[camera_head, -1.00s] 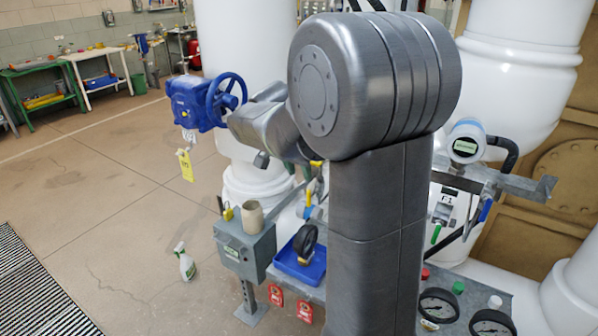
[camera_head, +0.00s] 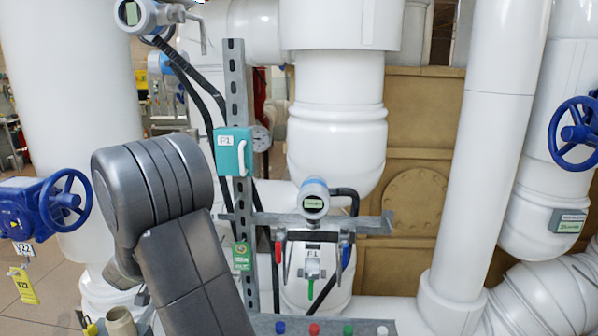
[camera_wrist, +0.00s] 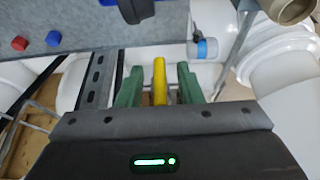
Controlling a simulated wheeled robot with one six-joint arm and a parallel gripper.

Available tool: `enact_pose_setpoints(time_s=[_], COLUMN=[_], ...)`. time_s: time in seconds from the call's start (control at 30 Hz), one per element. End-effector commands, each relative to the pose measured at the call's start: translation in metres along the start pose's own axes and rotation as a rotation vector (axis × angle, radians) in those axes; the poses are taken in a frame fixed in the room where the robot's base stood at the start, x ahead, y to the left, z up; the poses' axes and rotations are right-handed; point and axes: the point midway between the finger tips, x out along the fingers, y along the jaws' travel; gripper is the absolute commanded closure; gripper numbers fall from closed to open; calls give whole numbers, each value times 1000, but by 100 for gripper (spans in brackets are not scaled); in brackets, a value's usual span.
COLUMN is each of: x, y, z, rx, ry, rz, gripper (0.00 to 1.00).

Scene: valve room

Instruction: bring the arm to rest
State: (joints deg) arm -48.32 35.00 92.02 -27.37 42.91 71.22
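My gripper (camera_wrist: 160,82) shows in the wrist view, with two green fingers spread apart. A yellow bar (camera_wrist: 160,80) shows between them, with a gap on each side; I cannot tell how far beyond the fingers it lies. In the head view my grey arm (camera_head: 185,265) stands folded at the lower left, and its gripper is hidden there.
A beige cup (camera_head: 121,322) is low beside the arm; it also shows in the wrist view (camera_wrist: 292,10). A bench (camera_wrist: 90,28) carries a red cap (camera_wrist: 19,43) and a blue cap (camera_wrist: 53,38). White pipes (camera_head: 478,140) and a gauge transmitter (camera_head: 314,197) stand to the right.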

Motion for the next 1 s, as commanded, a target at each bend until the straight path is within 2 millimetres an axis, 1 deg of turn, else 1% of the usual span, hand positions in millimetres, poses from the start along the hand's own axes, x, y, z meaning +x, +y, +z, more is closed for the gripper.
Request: enact_pose_setpoints(time_s=[0.1, 0.47, 0.57, 0.67, 0.77, 1.0], x=[5, 4, 2, -7, -23, -71], y=[0, 0, 0, -1, -1, -2], z=[0, 0, 0, 0, 0, 0], rx=[1, 4, 2, 0, 1, 1], ry=[-1, -1, 0, 2, 2, 3], rz=[-2, -10, -6, -2, -4, -5], gripper=[67, 67, 67, 67, 67, 67])
